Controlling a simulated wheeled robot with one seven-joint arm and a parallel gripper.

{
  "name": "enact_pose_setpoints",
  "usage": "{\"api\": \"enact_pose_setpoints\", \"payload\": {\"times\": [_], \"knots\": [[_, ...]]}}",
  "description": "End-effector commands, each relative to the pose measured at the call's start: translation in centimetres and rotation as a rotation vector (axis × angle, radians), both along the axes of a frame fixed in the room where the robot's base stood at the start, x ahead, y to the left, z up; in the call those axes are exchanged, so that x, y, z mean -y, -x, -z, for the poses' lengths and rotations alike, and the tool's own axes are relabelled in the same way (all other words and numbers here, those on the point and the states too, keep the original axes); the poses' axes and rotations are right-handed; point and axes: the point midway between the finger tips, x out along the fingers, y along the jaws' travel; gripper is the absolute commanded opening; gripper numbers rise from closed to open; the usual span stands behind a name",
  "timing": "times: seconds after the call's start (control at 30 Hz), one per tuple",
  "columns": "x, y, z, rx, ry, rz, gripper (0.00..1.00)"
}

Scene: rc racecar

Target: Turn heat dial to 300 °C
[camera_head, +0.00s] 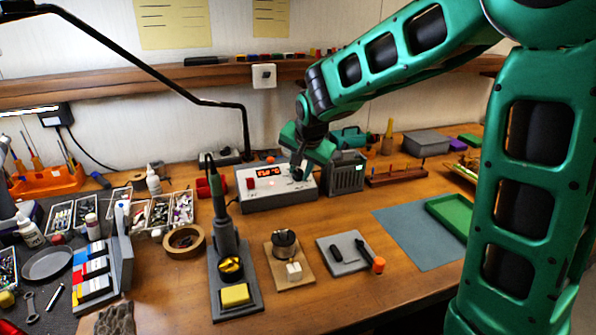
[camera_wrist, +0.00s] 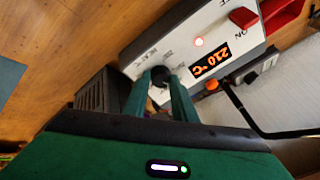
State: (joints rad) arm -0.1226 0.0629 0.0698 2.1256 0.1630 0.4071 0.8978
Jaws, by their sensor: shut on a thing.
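The white soldering station box (camera_head: 262,200) stands at the back middle of the bench, with a lit orange display (camera_head: 268,171). In the wrist view the display (camera_wrist: 211,63) appears tilted and seems to read 210 °C. The black heat dial (camera_wrist: 160,74) is on the same panel, beside the display. My gripper (camera_wrist: 158,84) has its two green fingers on either side of the dial and is shut on it. In the head view my gripper (camera_head: 298,171) reaches the panel's right end and hides the dial.
A dark vented box (camera_head: 345,174) stands close to the right of the station. The soldering iron in its stand (camera_head: 227,240) is in front. A blue-grey mat (camera_head: 415,238) lies at right.

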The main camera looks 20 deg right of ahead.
Motion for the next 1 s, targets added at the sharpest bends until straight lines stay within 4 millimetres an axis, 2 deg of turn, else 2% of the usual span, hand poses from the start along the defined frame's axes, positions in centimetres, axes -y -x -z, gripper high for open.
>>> {"api": "enact_pose_setpoints", "payload": {"times": [0.7, 0.73, 0.77, 0.8, 1.0], "knots": [[-0.18, -0.10, -0.11, 0.003, -0.028, 0.063, 0.02], [-0.19, -0.10, -0.12, 0.003, -0.028, 0.063, 0.31], [-0.19, -0.10, -0.12, 0.003, -0.028, 0.063, 0.39], [-0.18, -0.10, -0.11, 0.003, -0.028, 0.063, 0.43], [-0.13, -0.04, -0.07, 0.002, -0.027, 0.063, 0.43]]}}
